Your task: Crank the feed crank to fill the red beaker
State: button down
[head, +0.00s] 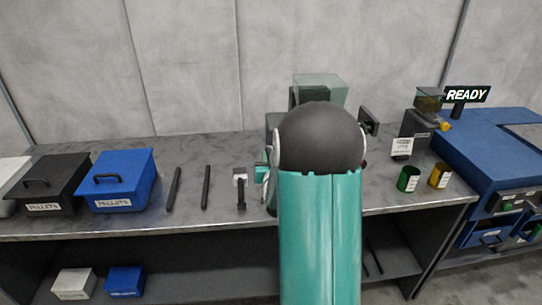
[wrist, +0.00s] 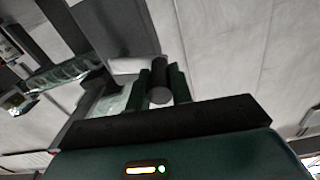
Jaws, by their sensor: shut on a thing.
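In the wrist view, the two green fingers of my gripper (wrist: 162,84) are shut on a short dark round handle (wrist: 160,95), seen end-on between them. It looks like the feed crank's handle, but the rest of the crank is not clear. In the head view, my teal arm and its dark round joint cover the middle of the bench and hide most of the gripper. Behind them stands a machine with a translucent hopper (head: 321,88). I see no red beaker. A green beaker (head: 408,179) and a yellow beaker (head: 440,176) stand on the bench at the right.
A second hopper machine (head: 429,101) stands near a READY sign (head: 467,95). Black (head: 46,184) and blue (head: 121,181) pellet boxes sit at the left of the bench (head: 225,215). Two dark rods lie beside them. A blue unit (head: 480,150) with drawers stands at right.

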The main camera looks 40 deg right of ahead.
jog(key=shift+f+n, duration=0.45)
jog(key=shift+n, duration=0.35)
jog(key=shift+f+n, duration=0.45)
jog(key=shift+n, duration=0.35)
jog(key=c, duration=1.3)
grip_release()
jog(key=shift+o, duration=0.2)
jog(key=shift+a, duration=0.1)
